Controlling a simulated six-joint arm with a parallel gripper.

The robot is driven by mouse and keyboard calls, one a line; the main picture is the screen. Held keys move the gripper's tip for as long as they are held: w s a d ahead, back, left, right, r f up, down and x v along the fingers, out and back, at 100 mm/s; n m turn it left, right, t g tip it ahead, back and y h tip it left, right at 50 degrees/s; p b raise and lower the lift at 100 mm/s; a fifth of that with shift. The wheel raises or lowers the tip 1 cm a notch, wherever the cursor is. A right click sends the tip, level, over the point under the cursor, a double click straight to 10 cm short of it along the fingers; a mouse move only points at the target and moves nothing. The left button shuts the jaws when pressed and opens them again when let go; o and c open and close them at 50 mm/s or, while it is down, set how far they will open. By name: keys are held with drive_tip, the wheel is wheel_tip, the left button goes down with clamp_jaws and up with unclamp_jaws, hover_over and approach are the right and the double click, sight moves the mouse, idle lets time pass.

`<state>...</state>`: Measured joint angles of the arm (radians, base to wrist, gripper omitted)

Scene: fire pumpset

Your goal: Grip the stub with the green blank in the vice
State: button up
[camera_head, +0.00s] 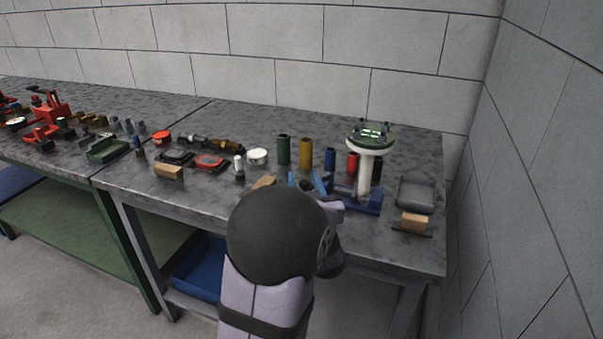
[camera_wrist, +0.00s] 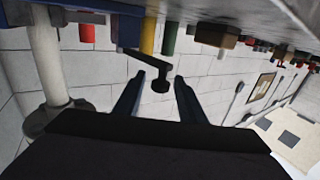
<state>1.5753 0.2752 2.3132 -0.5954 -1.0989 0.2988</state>
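The stub (camera_head: 366,172) is a white upright pipe with a wide flange on top. The green blank (camera_head: 372,132) lies on that flange, with several bolts around it. The stub stands at the blue vice (camera_head: 368,203) on the right part of the bench; whether the jaws touch it is unclear. In the wrist view the stub (camera_wrist: 48,60) appears upside down at left. A dark vice handle (camera_wrist: 140,58) with a knobbed end shows ahead of my gripper. My gripper (camera_head: 307,182) is left of the vice, its two blue fingers apart and empty, the knob appearing between them.
Green (camera_head: 283,150), yellow (camera_head: 305,154), blue and red cylinders stand behind my gripper. A grey tray (camera_head: 416,194) and a wooden-handled brush (camera_head: 413,221) lie right of the vice. Many small tools fill the bench to the left. A wall closes the right side.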

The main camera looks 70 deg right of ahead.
drive_tip(key=shift+x, duration=1.6)
clamp_jaws()
drive_tip(key=shift+w, duration=0.1)
